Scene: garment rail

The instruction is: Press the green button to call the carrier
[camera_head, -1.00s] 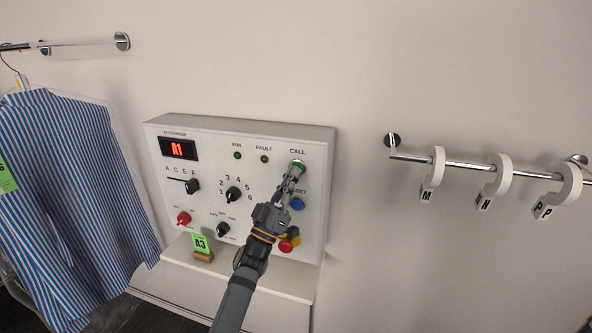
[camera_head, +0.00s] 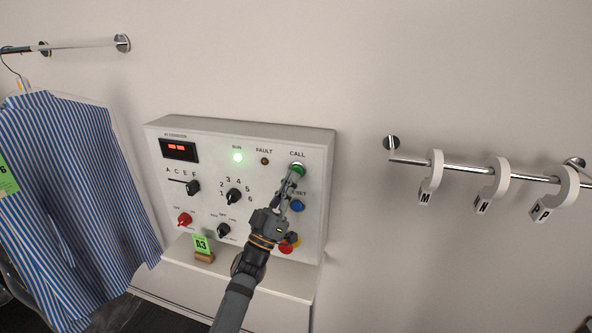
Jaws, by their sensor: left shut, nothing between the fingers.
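The green button (camera_head: 298,169) sits under the CALL label at the upper right of the white control panel (camera_head: 285,137). My left gripper (camera_head: 293,178) is shut and empty. Its fingertips are at the lower edge of the button and cover part of it; I cannot tell if they touch or press it. The display (camera_head: 179,149) shows red dashes. My right gripper is not in view.
A blue RESET button (camera_head: 298,205) is close beside my gripper. Red and yellow buttons are partly hidden by it. A green tag (camera_head: 201,244) stands on the ledge. A striped shirt (camera_head: 70,200) hangs at left; a rail (camera_head: 460,165) with lettered hooks is at right.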

